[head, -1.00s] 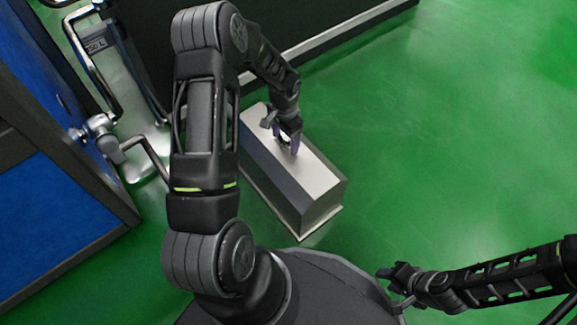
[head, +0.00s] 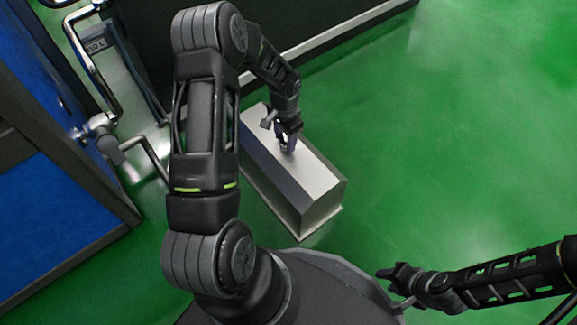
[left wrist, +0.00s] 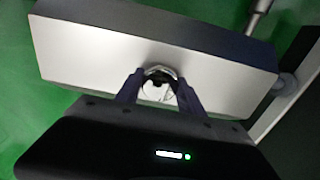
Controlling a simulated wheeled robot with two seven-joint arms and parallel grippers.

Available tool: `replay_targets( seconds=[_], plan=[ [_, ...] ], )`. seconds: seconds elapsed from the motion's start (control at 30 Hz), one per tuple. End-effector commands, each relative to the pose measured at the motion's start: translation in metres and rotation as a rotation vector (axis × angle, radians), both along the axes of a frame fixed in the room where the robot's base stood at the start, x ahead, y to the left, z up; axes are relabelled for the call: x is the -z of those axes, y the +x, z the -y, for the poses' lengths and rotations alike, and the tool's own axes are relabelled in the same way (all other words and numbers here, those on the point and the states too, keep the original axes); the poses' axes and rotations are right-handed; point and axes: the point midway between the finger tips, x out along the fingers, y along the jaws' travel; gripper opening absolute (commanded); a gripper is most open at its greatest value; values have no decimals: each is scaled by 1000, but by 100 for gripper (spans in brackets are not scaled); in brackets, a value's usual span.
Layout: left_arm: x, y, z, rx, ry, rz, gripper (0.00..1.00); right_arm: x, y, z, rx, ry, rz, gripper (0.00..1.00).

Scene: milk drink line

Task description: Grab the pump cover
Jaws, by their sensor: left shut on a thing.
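The pump cover (head: 314,182) is a long grey metal box with bevelled sides, resting on the green floor in the head view. It also fills the upper part of the left wrist view (left wrist: 85,60). My left gripper (head: 287,148) is at the top of the cover, near its middle. In the left wrist view my left gripper (left wrist: 160,78) has its fingers on either side of a small, shiny raised handle (left wrist: 157,92) on the cover's top face, shut on it. My right gripper (head: 392,275) is away at the lower right, over the floor; its finger opening is too small to judge.
A blue cabinet (head: 50,215) with a dark frame stands at the left. Metal pipes (head: 100,125) run between it and the cover. A dark machine base (head: 330,35) lies behind the cover. The green floor (head: 460,140) to the right is clear.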

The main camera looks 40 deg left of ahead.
Motion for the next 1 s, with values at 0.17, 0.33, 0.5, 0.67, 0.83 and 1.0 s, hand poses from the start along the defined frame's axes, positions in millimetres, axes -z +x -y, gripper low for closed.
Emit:
replay_targets(
  seconds=[0.17, 0.33, 0.5, 0.67, 0.83, 1.0],
  plan=[
    [0, 0, 0, 0, 0, 0, 0, 0, 0, 0, 0, 0, 0, 36],
    [0, 0, 0, 0, 0, 0, 0, 0, 0, 0, 0, 0, 0, 36],
    [-1, 1, 0, 0, 1, 3, 0, 0, 0, 0, 0, 0, 0, 36],
    [-2, 1, 0, 0, 1, 3, 0, -1, 0, 0, 0, 0, 0, 36],
    [-12, 2, -1, -1, 1, 3, 0, -5, 0, 0, -1, 0, -2, 36],
    [-36, 2, 0, -1, 1, 6, 0, -16, -2, 0, -3, 1, -5, 36]
  ],
)
